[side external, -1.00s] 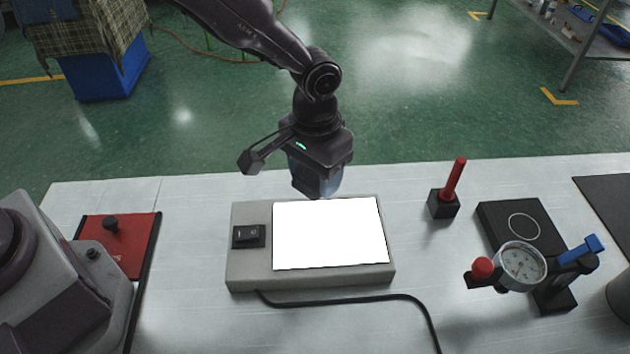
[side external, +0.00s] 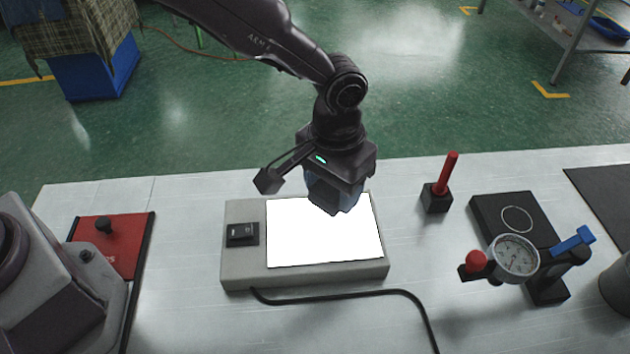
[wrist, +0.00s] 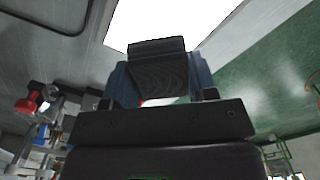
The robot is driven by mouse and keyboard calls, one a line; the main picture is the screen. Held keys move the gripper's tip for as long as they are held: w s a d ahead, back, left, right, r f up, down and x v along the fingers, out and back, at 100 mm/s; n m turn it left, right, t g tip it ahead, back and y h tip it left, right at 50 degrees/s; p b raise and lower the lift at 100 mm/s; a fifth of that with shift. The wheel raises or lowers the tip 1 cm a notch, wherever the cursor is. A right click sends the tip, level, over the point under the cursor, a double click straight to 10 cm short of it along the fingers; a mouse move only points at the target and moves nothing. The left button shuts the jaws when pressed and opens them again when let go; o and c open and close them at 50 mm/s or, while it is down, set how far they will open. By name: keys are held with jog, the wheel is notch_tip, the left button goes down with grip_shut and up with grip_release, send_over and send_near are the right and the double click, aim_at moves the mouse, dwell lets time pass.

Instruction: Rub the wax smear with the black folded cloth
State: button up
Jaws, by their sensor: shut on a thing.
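The black folded cloth (wrist: 158,68) is between the blue-grey fingers of my gripper (wrist: 160,85) in the wrist view. My gripper is shut on it. In the side view my gripper (side external: 336,197) points down over the upper right part of the white lit panel (side external: 310,240), and the cloth is hard to tell from the dark fingers there. I cannot tell whether the cloth touches the panel. The wax smear cannot be made out in either view.
The panel sits in a grey box with a black switch (side external: 242,234) and a cable (side external: 350,293) in front. A red-handled tool in a block (side external: 437,198) and a dial gauge (side external: 515,258) stand right. A red mat (side external: 120,240) lies left.

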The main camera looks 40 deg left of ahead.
aim_at(345, 247)
jog(key=shift+s+d+f, duration=0.2)
jog(key=shift+d+f, duration=0.4)
jog(key=shift+f, duration=0.65)
jog(key=shift+s+d+f, duration=0.15)
jog(key=shift+d+f, duration=0.5)
jog(key=shift+f, duration=0.65)
jog(key=shift+s+d+f, duration=0.2)
jog(key=shift+d+f, duration=0.4)
jog(key=shift+f, duration=0.65)
jog(key=shift+w+a+f, duration=0.4)
jog(key=shift+w+a, duration=0.05)
jog(key=shift+w, duration=0.05)
jog(key=shift+c, duration=0.7)
jog(key=shift+w+a, duration=0.95)
jog(key=s+d, duration=0.3)
jog(key=shift+a+r, duration=0.1)
jog(key=shift+r, duration=4.1)
